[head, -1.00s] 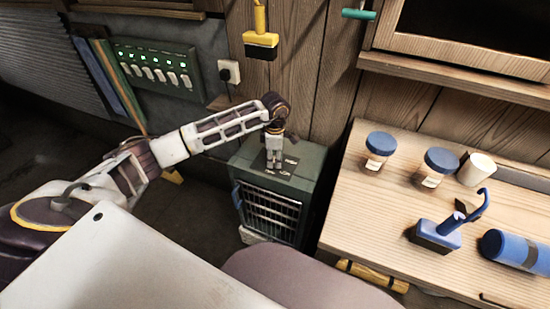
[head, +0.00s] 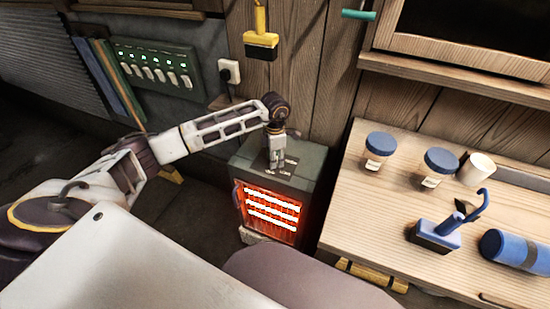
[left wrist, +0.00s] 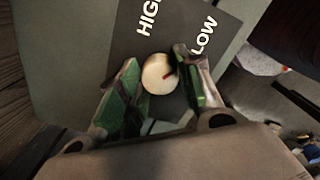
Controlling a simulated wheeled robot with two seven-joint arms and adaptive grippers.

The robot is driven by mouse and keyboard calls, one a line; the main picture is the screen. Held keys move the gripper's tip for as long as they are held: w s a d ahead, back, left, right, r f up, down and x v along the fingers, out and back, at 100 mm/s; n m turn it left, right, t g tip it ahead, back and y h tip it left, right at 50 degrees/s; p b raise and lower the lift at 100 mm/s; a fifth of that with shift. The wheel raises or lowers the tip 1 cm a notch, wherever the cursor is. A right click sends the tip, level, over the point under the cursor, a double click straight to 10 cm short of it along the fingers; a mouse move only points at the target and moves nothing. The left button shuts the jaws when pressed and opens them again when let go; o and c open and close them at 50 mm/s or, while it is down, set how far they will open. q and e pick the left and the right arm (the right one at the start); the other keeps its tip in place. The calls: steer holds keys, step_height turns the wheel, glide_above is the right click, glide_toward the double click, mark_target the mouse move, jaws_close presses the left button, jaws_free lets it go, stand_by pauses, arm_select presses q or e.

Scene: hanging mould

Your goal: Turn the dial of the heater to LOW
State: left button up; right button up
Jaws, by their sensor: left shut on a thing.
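The heater (head: 308,190) is a dark green box on the floor beside the bench, with its front bars glowing orange. My left gripper (head: 277,168) points down onto its top panel. In the left wrist view, the pale round dial (left wrist: 155,76) sits between the two fingers of my left gripper (left wrist: 158,66), which is shut on it. The HIGH label (left wrist: 148,17) is at upper left, partly cut off. My right gripper is not in view.
A wooden bench (head: 345,205) on the right carries two blue-lidded jars (head: 379,150), a white cup (head: 477,168) and blue tools. A switch panel (head: 150,65) and a plugged socket (head: 229,70) are on the wall behind my left arm.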

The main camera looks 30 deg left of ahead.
arm_select(q)
steer(key=o, duration=1.1)
steer(key=shift+c, duration=0.2)
steer(key=shift+r, duration=3.75)
